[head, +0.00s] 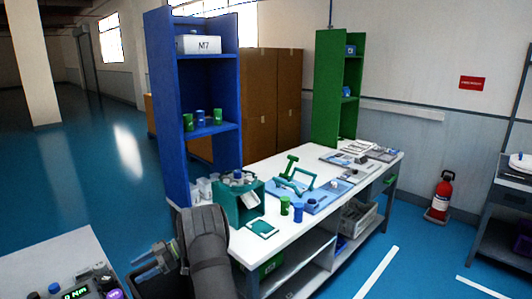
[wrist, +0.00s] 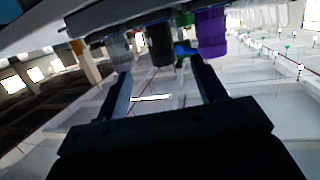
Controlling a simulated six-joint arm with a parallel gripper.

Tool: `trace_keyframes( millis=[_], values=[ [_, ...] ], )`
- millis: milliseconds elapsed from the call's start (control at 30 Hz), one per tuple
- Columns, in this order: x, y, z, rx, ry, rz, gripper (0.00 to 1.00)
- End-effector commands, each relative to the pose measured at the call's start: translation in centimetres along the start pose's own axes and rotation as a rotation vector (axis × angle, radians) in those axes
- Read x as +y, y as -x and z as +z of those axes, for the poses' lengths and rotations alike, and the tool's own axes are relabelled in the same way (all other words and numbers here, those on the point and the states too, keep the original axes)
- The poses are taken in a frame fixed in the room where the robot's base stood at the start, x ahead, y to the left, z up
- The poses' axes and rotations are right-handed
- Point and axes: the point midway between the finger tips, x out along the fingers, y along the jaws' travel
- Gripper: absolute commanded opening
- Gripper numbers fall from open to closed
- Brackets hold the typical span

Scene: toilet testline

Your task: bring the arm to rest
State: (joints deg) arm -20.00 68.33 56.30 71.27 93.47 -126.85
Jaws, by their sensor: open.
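My arm (head: 205,250) rises at the bottom centre of the head view, bent, with the forearm reaching down and left. My gripper (head: 140,264) is in free air in front of the blue floor, right of the near left table. In the wrist view my gripper (wrist: 163,82) has its two dark fingers apart, with nothing held between them. A purple cap (wrist: 209,34) and a black cap (wrist: 159,46) show beyond the fingertips, apart from them as far as I can tell.
The near left table (head: 45,258) carries a display device (head: 78,292) and several small parts. The white workbench (head: 275,237) holds a teal box (head: 240,203), a blue tray (head: 318,201) and cups. A blue shelf (head: 166,110) stands behind my arm.

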Motion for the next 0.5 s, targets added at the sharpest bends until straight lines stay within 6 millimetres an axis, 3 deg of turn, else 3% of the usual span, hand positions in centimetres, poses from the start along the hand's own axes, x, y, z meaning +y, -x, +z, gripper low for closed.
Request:
trace_keyframes(
  millis=[400,500],
  values=[
    [0.0,8.2,0.0,-0.001,0.0,0.001,0.64],
    [-0.1,5.4,-0.1,0.0,-0.001,-0.005,0.64]
  ],
)
